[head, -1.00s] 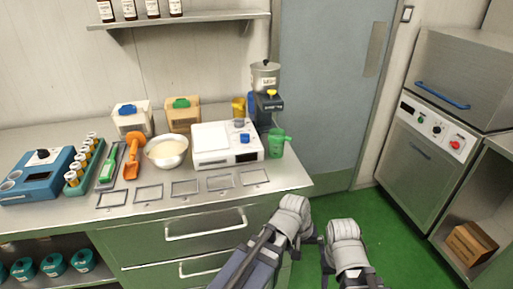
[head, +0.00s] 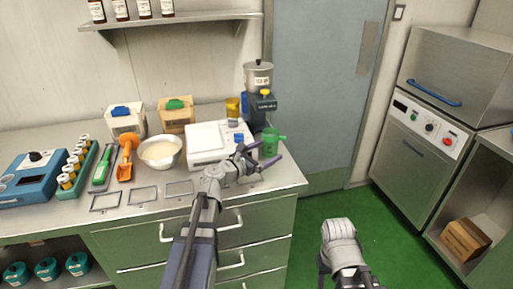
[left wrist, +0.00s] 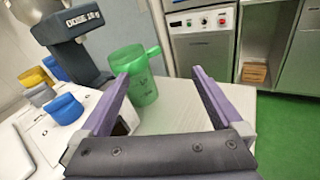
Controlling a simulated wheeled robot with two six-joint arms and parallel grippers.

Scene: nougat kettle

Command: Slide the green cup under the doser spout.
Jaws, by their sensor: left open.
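The green cup (head: 269,143) stands upright at the right end of the counter, with its handle to the right. It also shows in the left wrist view (left wrist: 140,88). The doser (head: 262,105), dark with a metal hopper (head: 258,76), stands just behind the cup; its dark body also shows in the left wrist view (left wrist: 72,32). I cannot make out its spout clearly. My left gripper (head: 268,152) is open and empty, low in front of the cup. In the left wrist view the cup is ahead, near the left fingertip; contact cannot be told. My right gripper is not in view.
A bowl (head: 160,152), flat frames (head: 142,194) and an orange scoop (head: 126,160) lie further left. The counter ends just right of the cup.

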